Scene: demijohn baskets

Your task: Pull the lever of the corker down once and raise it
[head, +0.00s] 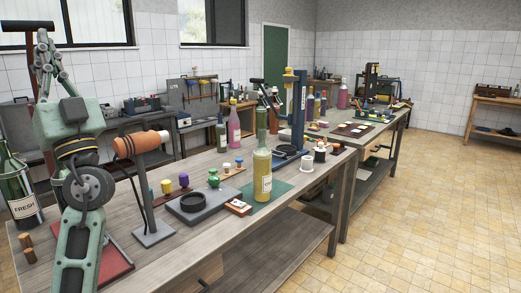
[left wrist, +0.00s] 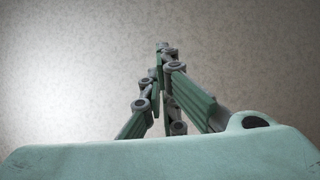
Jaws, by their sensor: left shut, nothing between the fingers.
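My left gripper (head: 42,36) stands at the far left of the head view, pointing up, its fingers together and empty. The left wrist view shows its closed fingertips (left wrist: 163,46) against a plain speckled surface. Just behind it a black crossbar handle (head: 22,26) tops a thin reddish post, mostly hidden by my arm. It looks like a raised lever; I cannot tell whether the gripper touches it. A red base plate (head: 117,262) lies below, partly behind my arm. A blue stand (head: 299,112) with a black-handled part is farther along the bench. My right gripper is not in view.
On the wooden bench (head: 265,232) stand an orange-brown cylinder on a post (head: 140,143), a grey block with a dark ring (head: 196,205), and a yellow bottle (head: 262,176). A green bottle labelled FRESH (head: 20,195) is left of my arm. The bench's front is clear.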

